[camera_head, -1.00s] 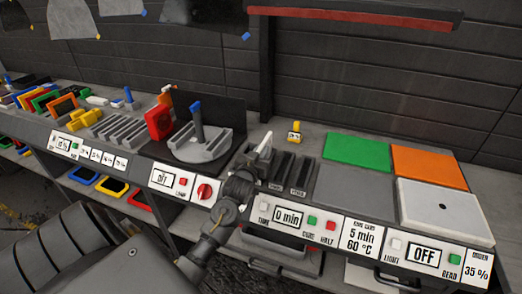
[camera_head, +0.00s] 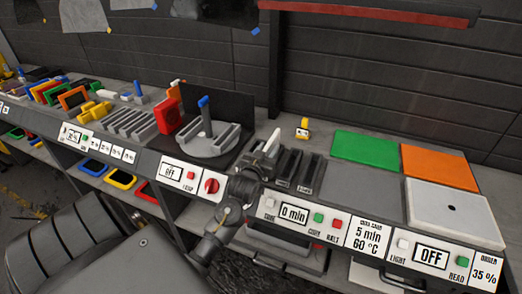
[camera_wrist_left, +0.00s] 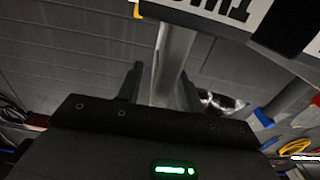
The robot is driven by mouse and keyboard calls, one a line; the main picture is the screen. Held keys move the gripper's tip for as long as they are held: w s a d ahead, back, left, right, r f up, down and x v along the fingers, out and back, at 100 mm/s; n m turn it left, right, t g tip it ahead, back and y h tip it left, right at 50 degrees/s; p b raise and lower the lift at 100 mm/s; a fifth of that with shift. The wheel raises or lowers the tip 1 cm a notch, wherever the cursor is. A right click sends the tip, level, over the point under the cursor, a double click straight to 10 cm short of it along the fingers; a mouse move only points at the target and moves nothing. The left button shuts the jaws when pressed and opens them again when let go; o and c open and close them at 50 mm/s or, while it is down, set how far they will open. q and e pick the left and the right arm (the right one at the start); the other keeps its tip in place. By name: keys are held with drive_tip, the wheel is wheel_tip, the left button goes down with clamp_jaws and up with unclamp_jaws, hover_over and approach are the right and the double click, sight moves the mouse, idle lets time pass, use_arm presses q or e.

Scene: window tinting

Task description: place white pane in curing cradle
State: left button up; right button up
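A white pane (camera_head: 271,144) stands nearly upright and edge-on at the left end of the curing cradle (camera_head: 311,173), a dark block with slots. My left gripper (camera_head: 256,168) is around the pane's lower part, in front of the cradle's left side. In the left wrist view the gripper (camera_wrist_left: 158,85) has a finger on each side of a pale grey strip, the pane (camera_wrist_left: 173,58), and seems closed on it. The pane's lower edge is hidden by the gripper, so I cannot tell whether it sits in a slot. My right gripper is not in view.
A round grey turntable (camera_head: 205,145) with a blue-topped post stands left of the cradle. A small yellow piece (camera_head: 302,129) lies behind it. Green (camera_head: 364,147), orange (camera_head: 437,166) and white (camera_head: 452,212) squares lie right. A panel of buttons (camera_head: 295,215) runs along the front edge.

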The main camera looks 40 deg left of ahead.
use_arm(q)
drive_tip(key=b+v, duration=0.2)
drive_tip(key=v, duration=0.8)
drive_tip(key=shift+s, duration=0.3)
drive_tip(key=shift+d, duration=0.2)
